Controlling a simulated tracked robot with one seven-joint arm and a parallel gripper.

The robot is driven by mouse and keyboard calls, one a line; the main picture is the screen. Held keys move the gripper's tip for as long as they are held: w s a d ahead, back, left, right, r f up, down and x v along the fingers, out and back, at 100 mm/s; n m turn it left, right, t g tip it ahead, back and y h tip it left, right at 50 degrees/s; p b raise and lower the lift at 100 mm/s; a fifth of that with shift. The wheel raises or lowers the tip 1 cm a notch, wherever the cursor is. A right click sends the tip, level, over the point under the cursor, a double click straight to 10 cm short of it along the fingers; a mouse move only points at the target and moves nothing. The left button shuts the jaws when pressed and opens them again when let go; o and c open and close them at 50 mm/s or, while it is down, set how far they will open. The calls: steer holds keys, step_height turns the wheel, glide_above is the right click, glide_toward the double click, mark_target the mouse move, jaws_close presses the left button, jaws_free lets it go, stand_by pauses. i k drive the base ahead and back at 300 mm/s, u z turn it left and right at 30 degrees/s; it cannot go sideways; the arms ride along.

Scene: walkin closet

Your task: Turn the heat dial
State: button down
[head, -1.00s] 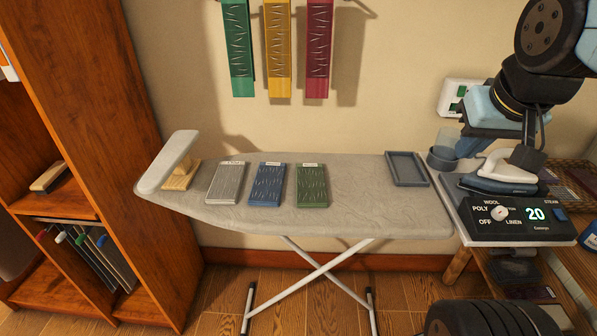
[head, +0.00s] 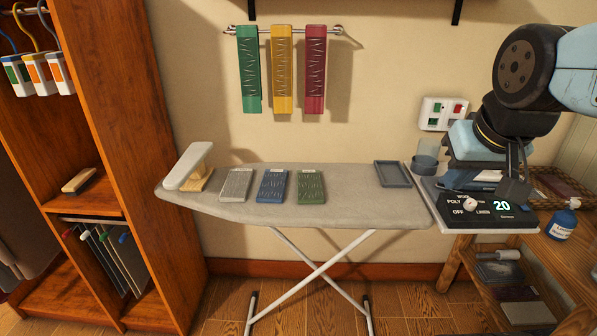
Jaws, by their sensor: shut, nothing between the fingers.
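The heat dial is a small white knob (head: 470,204) on a dark control panel (head: 487,219) at the right. Labels such as POLY, OFF and LINEN stand around it. A lit display (head: 501,206) beside it reads 20. My gripper (head: 512,193) is shut and empty, pointing down over the back right of the panel, to the right of the dial. It appears apart from the dial. It and my arm cover part of the panel's labels and of the iron (head: 472,181) behind the panel. The dial's exact pointing direction is too small to tell.
The ironing board (head: 345,205) stands left of the panel, with several cloth-like slabs and a grey tray (head: 393,175). A wall switch box (head: 443,113) is behind. A blue bottle (head: 563,220) stands right of the panel. A wooden shelf unit (head: 110,150) is at the left.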

mark_target(469, 204)
steer(key=u, duration=0.5)
steer(key=i, duration=1)
steer(key=u, duration=0.05)
steer(key=k, duration=0.45)
steer(key=u, duration=3.35)
steer(key=i, duration=0.1)
steer(key=z, duration=4.95)
